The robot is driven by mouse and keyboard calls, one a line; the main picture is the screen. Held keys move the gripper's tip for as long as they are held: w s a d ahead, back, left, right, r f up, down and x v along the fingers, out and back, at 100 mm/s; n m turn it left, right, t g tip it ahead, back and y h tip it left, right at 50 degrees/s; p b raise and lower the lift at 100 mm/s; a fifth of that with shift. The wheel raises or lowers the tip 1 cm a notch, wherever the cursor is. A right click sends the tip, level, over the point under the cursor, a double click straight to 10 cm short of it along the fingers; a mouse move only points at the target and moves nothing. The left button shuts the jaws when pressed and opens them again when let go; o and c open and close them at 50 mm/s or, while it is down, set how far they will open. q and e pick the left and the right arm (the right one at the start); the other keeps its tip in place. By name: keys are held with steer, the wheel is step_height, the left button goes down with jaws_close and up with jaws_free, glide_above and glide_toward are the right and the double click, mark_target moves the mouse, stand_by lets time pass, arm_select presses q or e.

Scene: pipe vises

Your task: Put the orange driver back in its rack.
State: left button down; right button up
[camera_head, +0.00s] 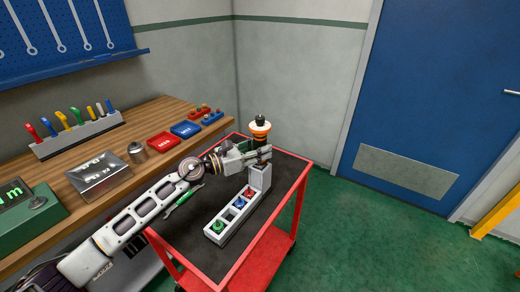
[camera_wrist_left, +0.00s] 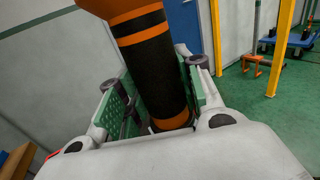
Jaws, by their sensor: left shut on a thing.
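The orange driver (camera_head: 260,127), a thick cylinder with black and orange bands, is upright in my left gripper (camera_head: 262,154). In the left wrist view the driver (camera_wrist_left: 150,65) stands between the green-padded fingers (camera_wrist_left: 160,100), and its top leaves the frame. A light grey rack (camera_head: 216,237) lies on the cart, with a taller block (camera_head: 260,178) at its far end. The driver is directly over that block in the head view. Its lower end is hidden by the gripper, so I cannot tell whether it touches the block. My right gripper is not in view.
The rack's lower part holds a green piece (camera_head: 219,227), a blue piece (camera_head: 238,204) and a red piece (camera_head: 248,192). A green-handled tool (camera_head: 183,201) lies on the red cart (camera_head: 304,176). A workbench (camera_head: 78,190) with a row of coloured-handled tools stands left.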

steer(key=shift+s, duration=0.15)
arm_select(q)
steer(key=shift+f, duration=0.1)
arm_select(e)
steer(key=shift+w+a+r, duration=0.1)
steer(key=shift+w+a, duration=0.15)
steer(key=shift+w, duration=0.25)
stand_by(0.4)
arm_select(q)
steer(key=shift+f+b, duration=0.1)
steer(key=shift+b, duration=0.2)
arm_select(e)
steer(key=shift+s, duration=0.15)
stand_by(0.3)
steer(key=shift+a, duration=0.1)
arm_select(q)
steer(key=shift+f, duration=0.1)
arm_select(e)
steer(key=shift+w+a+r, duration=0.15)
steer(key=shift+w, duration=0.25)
arm_select(q)
steer(key=shift+f, duration=0.15)
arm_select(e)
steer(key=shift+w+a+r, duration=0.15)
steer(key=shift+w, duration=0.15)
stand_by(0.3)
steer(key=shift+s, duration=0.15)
